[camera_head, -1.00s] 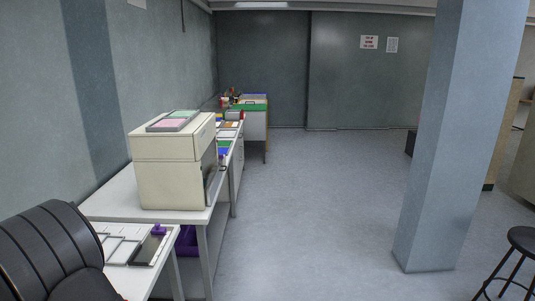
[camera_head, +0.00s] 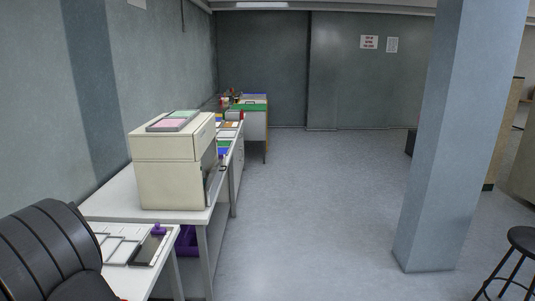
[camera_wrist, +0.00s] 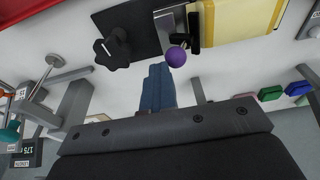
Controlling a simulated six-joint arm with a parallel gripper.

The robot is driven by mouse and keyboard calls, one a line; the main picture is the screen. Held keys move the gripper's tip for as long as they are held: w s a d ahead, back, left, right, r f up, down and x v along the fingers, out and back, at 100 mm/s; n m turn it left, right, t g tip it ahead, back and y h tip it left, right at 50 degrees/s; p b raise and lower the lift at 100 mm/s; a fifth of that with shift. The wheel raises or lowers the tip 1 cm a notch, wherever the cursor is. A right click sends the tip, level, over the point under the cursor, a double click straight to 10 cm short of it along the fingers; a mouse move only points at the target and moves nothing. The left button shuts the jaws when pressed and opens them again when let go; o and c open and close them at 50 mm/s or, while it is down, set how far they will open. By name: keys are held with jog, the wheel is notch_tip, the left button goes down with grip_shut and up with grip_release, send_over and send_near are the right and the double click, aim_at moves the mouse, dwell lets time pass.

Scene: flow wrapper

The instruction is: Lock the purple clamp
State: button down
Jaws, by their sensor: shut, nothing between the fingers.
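The purple round knob (camera_wrist: 177,57) of the clamp shows near the top middle in the wrist view, beside a black handle part and a grey metal plate (camera_wrist: 170,28). My gripper (camera_wrist: 157,70) is shut and empty, its blue fingers just below and left of the knob in the picture. I cannot tell whether they touch it. In the head view a small purple part (camera_head: 159,229), probably the clamp, stands on the near white table. My gripper is not seen there, and the clamp's exact position is too small to tell.
A black star-shaped knob (camera_wrist: 113,48) sits left of the purple one. A yellow-edged panel (camera_wrist: 245,18) is at the upper right. Grey bars (camera_wrist: 72,105) stand at the left. In the head view a cream machine (camera_head: 170,165) stands behind, and a purple bin (camera_head: 187,242) sits below the tabletop.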

jog(key=shift+s+f, duration=0.25)
jog(key=shift+s, duration=0.55)
jog(key=shift+s, duration=0.5)
jog(key=shift+w, duration=0.2)
jog(key=shift+w, duration=0.3)
jog(key=shift+w+r, duration=0.1)
jog(key=shift+r, duration=0.1)
jog(key=shift+a+v, duration=0.25)
jog(key=shift+v, duration=0.85)
jog(key=shift+a+v, duration=0.2)
jog(key=shift+v, duration=0.9)
jog(key=shift+a+v, duration=0.25)
jog(key=shift+v, duration=0.9)
jog(key=shift+w, duration=0.1)
